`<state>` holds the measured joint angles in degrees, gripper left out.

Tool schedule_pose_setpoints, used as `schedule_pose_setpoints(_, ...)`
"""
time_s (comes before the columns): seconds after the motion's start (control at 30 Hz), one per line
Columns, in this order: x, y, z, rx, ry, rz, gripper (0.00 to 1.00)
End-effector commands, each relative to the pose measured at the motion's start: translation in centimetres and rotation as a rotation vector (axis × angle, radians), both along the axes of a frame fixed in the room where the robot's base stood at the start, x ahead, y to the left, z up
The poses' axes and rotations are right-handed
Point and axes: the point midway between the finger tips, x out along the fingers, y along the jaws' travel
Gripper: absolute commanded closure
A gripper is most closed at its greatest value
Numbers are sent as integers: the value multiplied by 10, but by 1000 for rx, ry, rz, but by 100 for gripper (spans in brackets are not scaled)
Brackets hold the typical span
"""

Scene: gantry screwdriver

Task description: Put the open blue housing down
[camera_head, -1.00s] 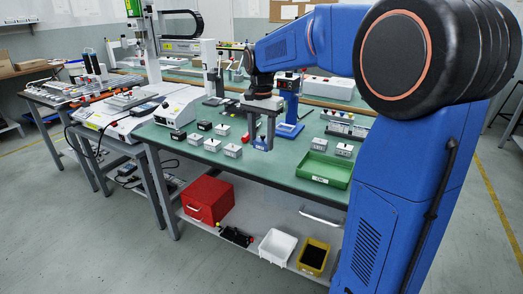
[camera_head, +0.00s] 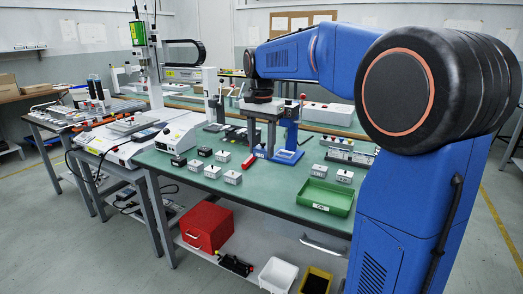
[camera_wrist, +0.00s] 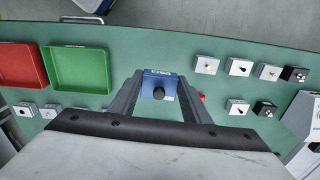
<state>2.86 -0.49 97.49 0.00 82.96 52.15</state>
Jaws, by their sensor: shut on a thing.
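In the head view my gripper (camera_head: 261,150) points down over the green bench top (camera_head: 262,185), just left of the blue press stand. The housing is small and hard to make out there. I cannot tell whether it touches the bench.
A blue press stand (camera_head: 289,154) is close on the right, and a red-handled thing (camera_head: 248,162) close on the left. Several small grey boxes (camera_head: 232,177) sit left of my gripper. A green tray (camera_head: 326,197) stands at the front right. Bench between boxes and tray is clear.

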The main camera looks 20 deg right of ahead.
Motion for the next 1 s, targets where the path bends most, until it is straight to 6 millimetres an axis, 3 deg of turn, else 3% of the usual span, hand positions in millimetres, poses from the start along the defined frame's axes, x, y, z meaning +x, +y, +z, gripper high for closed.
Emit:
schedule_pose_setpoints(0.57, 0, 0, 0, 0, 1, 7, 78)
schedule_pose_setpoints(1.0, -1, 0, -64, 0, 4, 52, 78)
